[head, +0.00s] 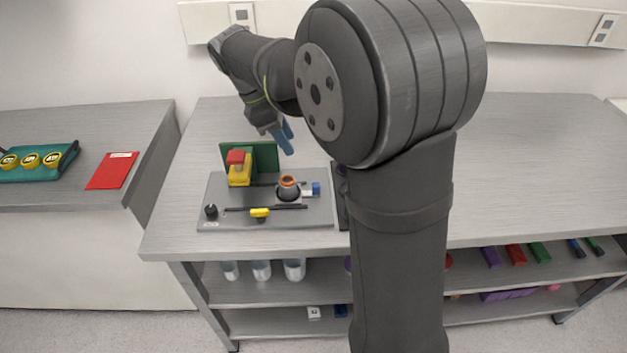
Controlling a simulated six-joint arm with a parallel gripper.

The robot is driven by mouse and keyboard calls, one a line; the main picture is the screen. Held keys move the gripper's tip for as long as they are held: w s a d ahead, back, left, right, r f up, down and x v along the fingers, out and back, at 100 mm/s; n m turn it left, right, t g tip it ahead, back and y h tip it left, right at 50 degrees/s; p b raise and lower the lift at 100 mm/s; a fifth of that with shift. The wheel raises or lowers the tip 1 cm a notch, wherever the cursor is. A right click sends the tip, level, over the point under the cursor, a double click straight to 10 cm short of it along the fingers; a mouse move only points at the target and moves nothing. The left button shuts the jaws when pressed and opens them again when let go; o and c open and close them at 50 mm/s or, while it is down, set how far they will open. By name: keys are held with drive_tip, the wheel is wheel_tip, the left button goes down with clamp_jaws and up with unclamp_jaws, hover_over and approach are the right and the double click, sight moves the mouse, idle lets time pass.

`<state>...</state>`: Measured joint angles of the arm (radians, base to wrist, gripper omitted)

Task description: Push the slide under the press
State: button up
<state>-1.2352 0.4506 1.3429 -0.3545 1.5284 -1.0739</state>
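A grey base plate (222,222) on the table carries the apparatus. At its back left, a yellow block with a red top (237,163) stands before a green upright plate (265,157); it may be the press. A yellow tab (260,213) sits on a dark slotted bar near the front. A small white piece with a blue end (314,189) lies right of a dark round part with an orange rim (288,187). I cannot tell which piece is the slide. My gripper (290,146), with blue fingers, is above and behind the plate, apart from these parts. Its opening is unclear.
A black knob (211,211) is at the plate's front left. My arm hides the area right of the plate. The table (530,170) is clear at the right. A side bench at left holds a red sheet (113,171) and a teal tray (40,176).

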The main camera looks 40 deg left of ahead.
sight(315, 184)
drive_tip(key=x, duration=1.5)
drive_tip(key=shift+f, duration=0.15)
drive_tip(key=shift+c, duration=0.2)
clamp_jaws()
